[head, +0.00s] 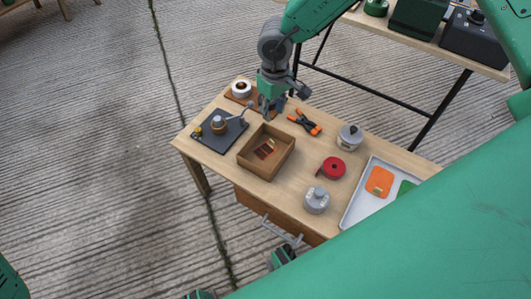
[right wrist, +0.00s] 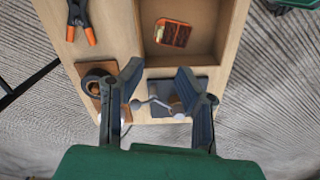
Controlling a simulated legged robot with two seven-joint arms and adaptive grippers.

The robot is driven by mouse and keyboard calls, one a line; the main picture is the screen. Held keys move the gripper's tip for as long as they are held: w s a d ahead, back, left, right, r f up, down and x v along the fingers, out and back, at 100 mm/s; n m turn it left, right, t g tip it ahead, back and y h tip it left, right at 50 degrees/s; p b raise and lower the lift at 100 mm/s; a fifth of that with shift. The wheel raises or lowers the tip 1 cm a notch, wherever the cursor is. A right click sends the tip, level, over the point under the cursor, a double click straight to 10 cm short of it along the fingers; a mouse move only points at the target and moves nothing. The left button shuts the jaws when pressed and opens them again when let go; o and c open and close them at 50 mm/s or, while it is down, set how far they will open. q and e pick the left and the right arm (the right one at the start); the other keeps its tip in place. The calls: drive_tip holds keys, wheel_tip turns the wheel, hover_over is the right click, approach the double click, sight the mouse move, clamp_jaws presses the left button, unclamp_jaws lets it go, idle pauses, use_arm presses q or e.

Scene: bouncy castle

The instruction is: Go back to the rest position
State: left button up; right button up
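My right gripper (head: 268,105) comes down from the top of the head view and hangs over the far left part of the wooden table (head: 296,185). In the right wrist view its two fingers (right wrist: 160,80) are spread apart, with nothing held between them.
The table holds an open wooden box (head: 248,163), a dark mat (head: 207,141), a white roll (head: 241,88), an orange-black clamp (head: 305,122), a red tape roll (head: 332,168), two grey pots and a white tray (head: 357,205). A second table stands behind.

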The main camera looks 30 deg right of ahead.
drive_tip(key=shift+r, duration=1.4)
